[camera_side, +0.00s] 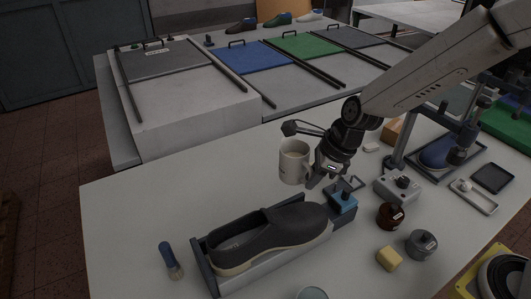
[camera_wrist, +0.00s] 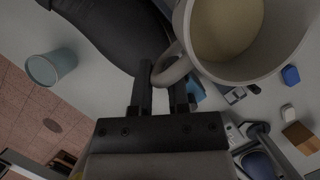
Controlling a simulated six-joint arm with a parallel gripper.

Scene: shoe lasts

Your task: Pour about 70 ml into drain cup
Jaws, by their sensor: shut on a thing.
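A white mug (camera_side: 294,163) holds a pale yellowish liquid, seen clearly in the wrist view (camera_wrist: 226,68). My gripper (camera_side: 312,175) is shut on the mug's handle, with its fingers on both sides of it in the wrist view (camera_wrist: 165,90). The mug hangs above the table and looks roughly upright in the side view. A grey-teal cup (camera_side: 312,293), which looks like the drain cup, stands at the table's front, cut off by the bottom edge. It also shows in the wrist view (camera_wrist: 52,67), well apart from the mug; its inside is hard to judge.
A dark shoe (camera_side: 268,238) sits in a holder between the mug and the cup.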

